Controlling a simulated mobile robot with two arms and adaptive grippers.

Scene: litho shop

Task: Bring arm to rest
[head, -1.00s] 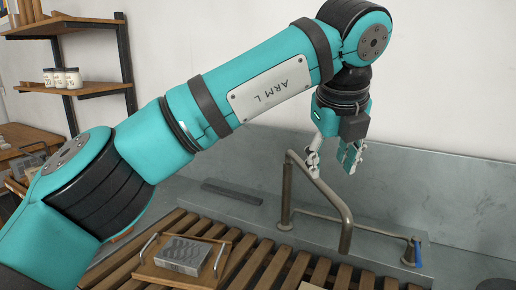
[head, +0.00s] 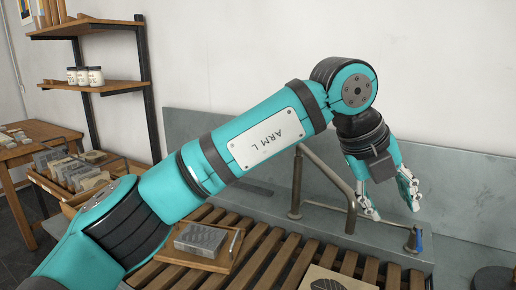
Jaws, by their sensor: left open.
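My left arm (head: 262,138), teal with a white label plate, reaches in from the lower left across the view. Its gripper (head: 392,205) points down at the right, open, with nothing between its fingers. The gripper hangs in front of the grey stone back wall, close to the bent metal rail (head: 326,172) and the blue-tipped handle (head: 418,242). I cannot tell whether it touches either. My right gripper is not in view.
Below the arm is a slatted wooden rack (head: 262,262) with a wooden tray (head: 222,262) holding a grey patterned block (head: 200,240). A flat board with a dark print (head: 335,280) lies at the front. Shelves with jars (head: 85,76) and a table (head: 30,150) stand left.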

